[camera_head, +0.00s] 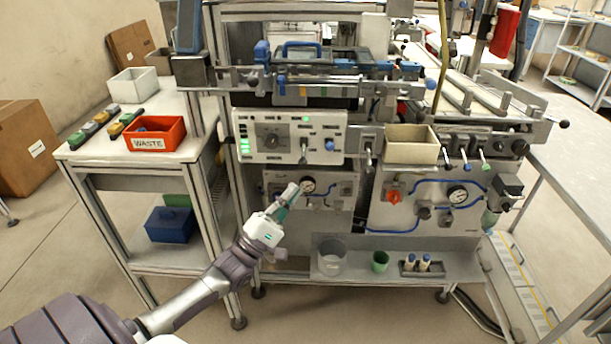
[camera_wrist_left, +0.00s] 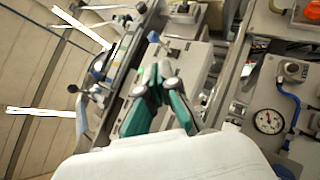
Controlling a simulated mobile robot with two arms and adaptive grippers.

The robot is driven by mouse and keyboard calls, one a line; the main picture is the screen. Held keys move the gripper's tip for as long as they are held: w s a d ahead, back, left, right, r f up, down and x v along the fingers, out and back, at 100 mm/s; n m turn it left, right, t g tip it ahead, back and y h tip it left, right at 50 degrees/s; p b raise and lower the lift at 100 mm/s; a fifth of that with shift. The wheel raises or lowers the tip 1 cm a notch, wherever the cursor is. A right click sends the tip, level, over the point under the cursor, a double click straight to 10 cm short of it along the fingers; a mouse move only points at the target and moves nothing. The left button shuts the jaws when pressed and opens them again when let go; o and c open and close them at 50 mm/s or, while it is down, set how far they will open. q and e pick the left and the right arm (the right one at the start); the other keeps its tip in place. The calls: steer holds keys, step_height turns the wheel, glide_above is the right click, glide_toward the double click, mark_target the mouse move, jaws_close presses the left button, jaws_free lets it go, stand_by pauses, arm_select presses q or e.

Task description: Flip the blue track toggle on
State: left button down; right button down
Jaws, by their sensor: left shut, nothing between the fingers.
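A row of small levers hangs under the rail at the right of the machine. One has a blue tip (camera_head: 465,166), between a white-tipped one (camera_head: 445,162) and a green-tipped lever (camera_head: 485,166). Their exact settings are too small to tell. My left gripper (camera_head: 291,189) is in front of the lower panel, below and well left of these levers, touching none of them. In the left wrist view its green fingers (camera_wrist_left: 158,80) meet at the tips, shut and empty. My right gripper is out of view.
The white control panel (camera_head: 255,152) has a dial and a blue knob (camera_head: 329,145). A beige bin (camera_head: 410,153) sits left of the levers. A red knob (camera_head: 394,197) and gauge (camera_head: 457,194) are below. A red waste bin (camera_head: 172,143) stands on the left cart.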

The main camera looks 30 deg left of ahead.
arm_select(q)
steer(key=shift+v, duration=1.5)
